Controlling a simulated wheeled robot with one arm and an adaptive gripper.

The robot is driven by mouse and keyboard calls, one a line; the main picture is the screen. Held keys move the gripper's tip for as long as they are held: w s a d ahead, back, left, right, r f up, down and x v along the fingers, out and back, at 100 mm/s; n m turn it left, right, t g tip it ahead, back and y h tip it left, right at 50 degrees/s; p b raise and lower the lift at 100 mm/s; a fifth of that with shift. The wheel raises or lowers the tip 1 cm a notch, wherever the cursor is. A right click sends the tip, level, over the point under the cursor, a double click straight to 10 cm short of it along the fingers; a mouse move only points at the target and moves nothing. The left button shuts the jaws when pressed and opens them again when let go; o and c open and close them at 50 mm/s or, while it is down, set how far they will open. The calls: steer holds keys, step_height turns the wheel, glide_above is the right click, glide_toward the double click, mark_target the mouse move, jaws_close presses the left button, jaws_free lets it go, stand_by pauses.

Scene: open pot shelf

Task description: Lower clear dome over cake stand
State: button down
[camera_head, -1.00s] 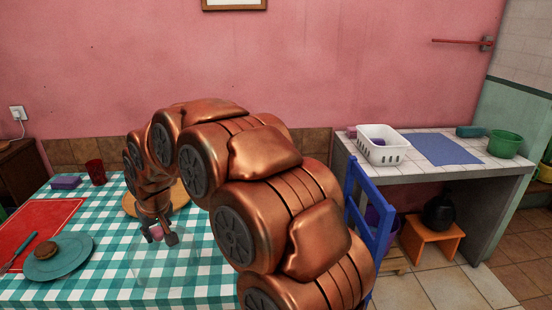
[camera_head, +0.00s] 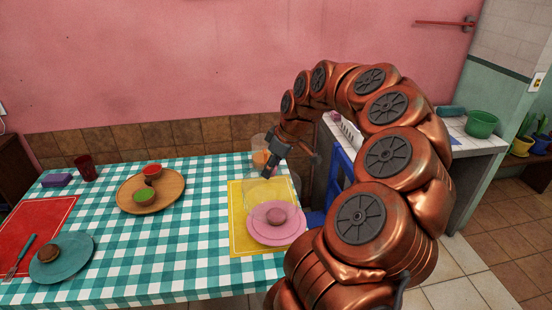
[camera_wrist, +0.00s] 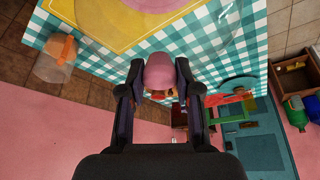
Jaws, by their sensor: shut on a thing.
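A pink two-level dish, seemingly the cake stand (camera_head: 262,232), is on a yellow mat (camera_head: 240,241) at the table's right end. My gripper (camera_head: 269,170) is behind and above the stand in the head view. It is shut on the pink knob of the clear dome; the knob (camera_wrist: 160,72) shows between my fingers in the wrist view. The clear dome (camera_head: 262,190) hangs below, its faint outline overlapping the stand's back part in the head view. Its rim height is hard to tell.
A clear cup with something orange (camera_head: 261,158) stands behind my gripper. A wooden board (camera_head: 172,199) with small bowls and a teal plate (camera_head: 75,266) with a brown cake lie left. A blue chair (camera_head: 342,165) is at the right. Checked cloth between board and mat is free.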

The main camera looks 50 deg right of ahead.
steer(key=shift+s+d+r, duration=0.1)
steer(key=shift+s+d, duration=0.35)
steer(key=shift+s, duration=0.05)
steer(key=shift+f, duration=3.35)
steer(key=shift+f+b, duration=0.6)
steer(key=shift+f, duration=0.15)
steer(key=shift+s+b, duration=0.1)
steer(key=shift+b, duration=0.4)
steer(key=shift+f+b, duration=0.3)
steer(key=shift+b, duration=0.3)
steer(key=c, duration=0.7)
jaws_free()
steer(key=shift+r, duration=0.15)
steer(key=v, duration=1.1)
steer(key=shift+s+r, duration=0.25)
steer(key=shift+r, duration=0.05)
